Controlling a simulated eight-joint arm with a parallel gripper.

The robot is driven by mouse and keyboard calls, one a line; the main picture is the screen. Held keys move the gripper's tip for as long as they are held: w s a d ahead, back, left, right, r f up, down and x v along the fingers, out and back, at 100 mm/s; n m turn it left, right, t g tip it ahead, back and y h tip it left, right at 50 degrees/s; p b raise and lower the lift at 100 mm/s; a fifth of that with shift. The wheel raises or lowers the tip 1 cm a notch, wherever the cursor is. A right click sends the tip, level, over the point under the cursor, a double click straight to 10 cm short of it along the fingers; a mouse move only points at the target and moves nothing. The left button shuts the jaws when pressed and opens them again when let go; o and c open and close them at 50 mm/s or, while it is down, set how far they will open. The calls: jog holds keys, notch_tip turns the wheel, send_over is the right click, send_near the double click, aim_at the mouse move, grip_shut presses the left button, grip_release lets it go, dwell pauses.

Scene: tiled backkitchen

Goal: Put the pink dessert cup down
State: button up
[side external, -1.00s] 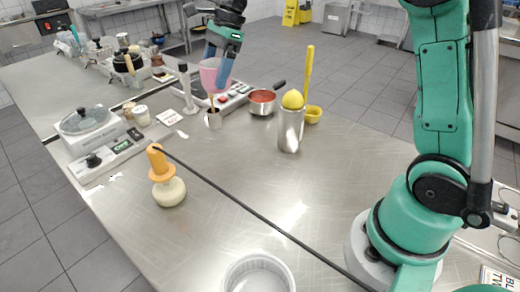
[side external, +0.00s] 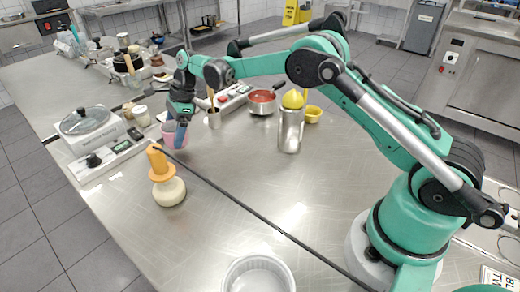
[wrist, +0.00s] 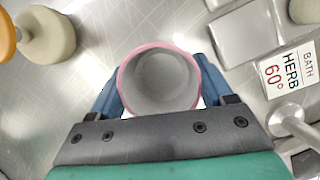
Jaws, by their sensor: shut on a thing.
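The pink dessert cup (side external: 168,136) is low over the steel counter, near the scale-like appliance at the left. In the wrist view the cup (wrist: 125,78) shows its round pink rim and grey, empty-looking inside. My gripper (side external: 181,136) is shut on the cup, with a blue finger on either side of it in the wrist view. The cup looks upright. Its base is hidden in the wrist view, and I cannot tell whether it touches the counter.
A cream-and-orange tool (side external: 169,191) stands in front of the cup. A white appliance with a lidded pan (side external: 90,122) is to the left. A "BATH HERB 60°" card (wrist: 287,70) lies nearby. A steel canister (side external: 290,132) stands right. The middle counter is clear.

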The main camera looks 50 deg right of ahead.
jog(key=shift+f, duration=0.95)
jog(key=shift+f, duration=0.15)
jog(key=o, duration=1.4)
jog(key=s+d+r+n+t+h, duration=0.1)
jog(key=s+d+r+n, duration=0.15)
jog(key=r, duration=0.55)
jog(key=s+d+r+n, duration=0.1)
jog(key=s+r+n, duration=0.15)
jog(key=r, duration=0.45)
jog(key=s+f+n+t+h, duration=0.2)
jog(key=s+n+t+h, duration=0.1)
jog(key=s+n, duration=1.3)
jog(key=shift+s+d+f+n+t, duration=0.3)
jog(key=shift+s+t, duration=0.6)
jog(key=shift+s, duration=0.25)
